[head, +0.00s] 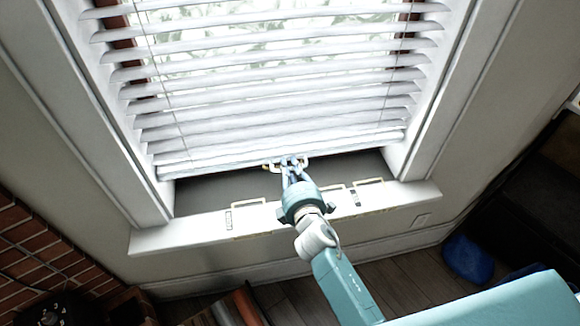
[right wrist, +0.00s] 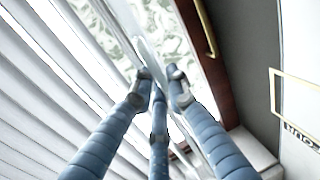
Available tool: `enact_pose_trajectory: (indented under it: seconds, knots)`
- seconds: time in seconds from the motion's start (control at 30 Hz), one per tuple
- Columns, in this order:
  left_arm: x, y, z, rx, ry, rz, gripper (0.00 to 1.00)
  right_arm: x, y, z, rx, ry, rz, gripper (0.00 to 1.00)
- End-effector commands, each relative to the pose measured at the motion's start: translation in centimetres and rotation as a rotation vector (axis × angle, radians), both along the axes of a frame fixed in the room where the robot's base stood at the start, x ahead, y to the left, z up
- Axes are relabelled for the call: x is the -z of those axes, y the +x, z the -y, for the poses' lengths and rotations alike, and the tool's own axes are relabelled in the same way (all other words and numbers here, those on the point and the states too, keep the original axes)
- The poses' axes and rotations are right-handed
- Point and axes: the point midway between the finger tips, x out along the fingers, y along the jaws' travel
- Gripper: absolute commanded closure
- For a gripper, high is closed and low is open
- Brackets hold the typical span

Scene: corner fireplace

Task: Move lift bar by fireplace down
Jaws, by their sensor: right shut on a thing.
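The lift bar (head: 220,162) is the white bottom rail of the slatted window blind, hanging a little above the window sill. My right gripper (head: 288,163) reaches it from the front, near its middle, and is shut on it. In the right wrist view, the blue fingers of my right gripper (right wrist: 160,78) close at the pale bar's edge. The fingers hide part of the bar. My left gripper is not in view.
The white sill (head: 165,238) below carries gold-edged frame shapes. White window trim (head: 455,90) borders both sides. Brick (head: 30,235) stands at the lower left, and a dark blue object (head: 468,258) lies on the floor at right. A dark gap separates bar and sill.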

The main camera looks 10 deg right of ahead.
Motion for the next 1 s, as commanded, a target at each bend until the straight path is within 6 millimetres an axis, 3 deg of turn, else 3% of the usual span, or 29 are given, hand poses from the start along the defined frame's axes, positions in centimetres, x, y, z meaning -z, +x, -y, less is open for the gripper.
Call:
enact_pose_trajectory:
  seconds: [0.03,0.4,0.8,0.83,0.9,1.0]
  knots:
    - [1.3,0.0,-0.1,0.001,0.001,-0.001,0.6,1.7,-0.1,0.0,0.001,0.0,-0.007,1.0]
    - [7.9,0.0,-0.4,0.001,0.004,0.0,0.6,8.7,-0.2,0.0,0.0,0.001,-0.008,1.0]
    - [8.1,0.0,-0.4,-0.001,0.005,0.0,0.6,9.0,-0.1,0.0,0.001,0.0,-0.007,1.0]
    - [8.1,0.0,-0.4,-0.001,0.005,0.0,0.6,9.0,-0.1,0.0,0.001,0.0,-0.006,0.84]
    - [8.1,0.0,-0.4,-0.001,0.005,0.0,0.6,9.0,-0.1,0.0,0.001,0.0,-0.006,0.7]
    - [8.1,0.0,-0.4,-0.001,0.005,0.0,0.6,8.9,-0.1,0.0,0.001,0.0,-0.005,0.68]
